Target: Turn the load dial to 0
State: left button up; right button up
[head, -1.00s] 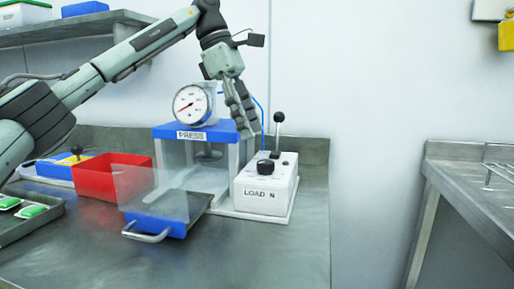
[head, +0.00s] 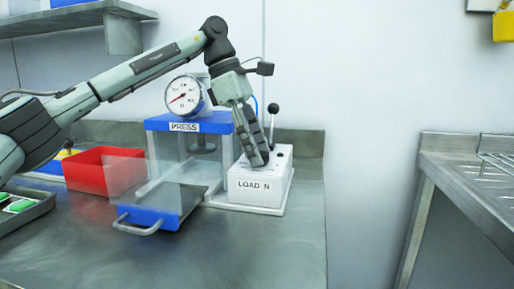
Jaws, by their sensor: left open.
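The white load box (head: 257,187), labelled "LOAD N", stands on the steel bench to the right of the press (head: 188,124). Its black dial is hidden behind my left gripper's fingers now. My left gripper (head: 257,161) is open and points down, with its fingertips at the top of the load box, over the dial's place. I cannot tell whether the fingers touch the dial. A black-knobbed lever (head: 272,120) stands upright at the back of the box. My right gripper is not in view.
The press has a round gauge (head: 184,96) on top, a clear guard and a blue drawer with a grey handle (head: 140,227) in front. A red bin (head: 104,171) stands to its left. The bench front (head: 240,258) is clear. A second steel table (head: 468,160) is at the right.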

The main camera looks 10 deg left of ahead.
pick_arm(q)
jog(key=c, duration=0.9)
jog(key=shift+c, duration=1.2)
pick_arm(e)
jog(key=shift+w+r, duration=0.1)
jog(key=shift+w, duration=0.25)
